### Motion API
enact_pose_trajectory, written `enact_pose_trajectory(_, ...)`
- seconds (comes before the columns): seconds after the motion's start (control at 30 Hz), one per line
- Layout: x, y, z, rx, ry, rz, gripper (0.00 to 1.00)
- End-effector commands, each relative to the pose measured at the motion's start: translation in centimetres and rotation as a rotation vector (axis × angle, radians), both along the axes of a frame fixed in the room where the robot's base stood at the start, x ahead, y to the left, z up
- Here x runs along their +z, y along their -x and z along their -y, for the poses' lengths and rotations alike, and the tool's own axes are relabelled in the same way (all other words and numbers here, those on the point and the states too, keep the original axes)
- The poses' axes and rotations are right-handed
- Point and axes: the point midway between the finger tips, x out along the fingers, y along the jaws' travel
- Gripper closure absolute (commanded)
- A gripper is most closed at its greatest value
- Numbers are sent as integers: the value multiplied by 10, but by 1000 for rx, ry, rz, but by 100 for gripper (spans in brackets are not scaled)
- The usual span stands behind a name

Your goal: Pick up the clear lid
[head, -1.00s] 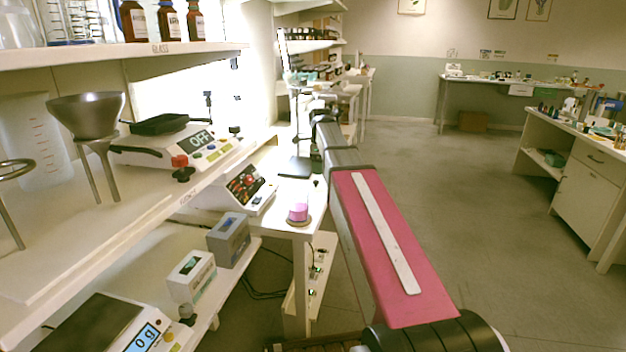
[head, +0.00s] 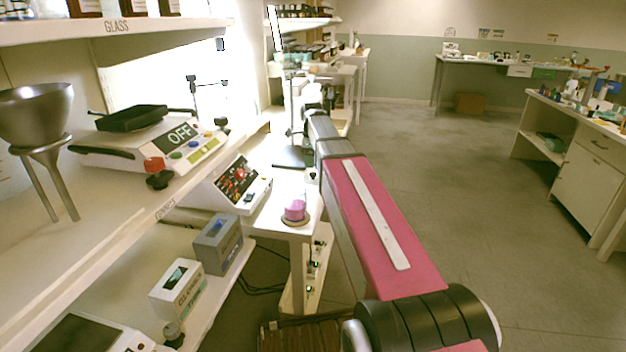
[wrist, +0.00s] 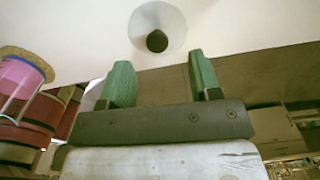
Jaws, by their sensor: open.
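A round clear lid (wrist: 172,18) with a dark knob shows at the top of the wrist view, on a pale surface. It lies just beyond my gripper (wrist: 160,82), slightly left of midway between the fingertips. The two green fingers are spread apart with nothing between them, and no contact with the lid shows. In the head view my pink-covered arm reaches away over the floor beside a small white table (head: 268,222); I cannot make out the fingers there. The lid is not clear in the head view.
A pink jar (head: 295,212) on a cork coaster stands on the table; it also shows at the left of the wrist view (wrist: 20,78). A red-lit control box (head: 238,182), a scale (head: 165,140) and shelves are close on the left. The floor (head: 480,190) to the right is clear.

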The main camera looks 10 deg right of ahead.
Motion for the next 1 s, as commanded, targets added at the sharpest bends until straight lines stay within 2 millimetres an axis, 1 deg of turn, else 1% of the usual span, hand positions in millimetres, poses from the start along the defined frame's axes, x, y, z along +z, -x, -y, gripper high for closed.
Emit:
enact_pose_trajectory(0.17,-11,2,1,0,0,0,42)
enact_pose_trajectory(0.4,-42,6,2,0,0,-2,42)
enact_pose_trajectory(0.5,-50,5,2,0,0,-1,42)
enact_pose_trajectory(0.6,-53,5,2,0,0,1,42)
enact_pose_trajectory(0.77,-53,5,2,0,0,1,42)
enact_pose_trajectory(0.8,-53,5,2,0,0,1,55)
enact_pose_trajectory(0.87,-53,5,2,0,0,0,75)
enact_pose_trajectory(0.9,-53,5,2,0,0,0,88)
enact_pose_trajectory(0.93,-53,5,2,0,0,0,91)
enact_pose_trajectory(1.0,-53,5,2,0,0,0,91)
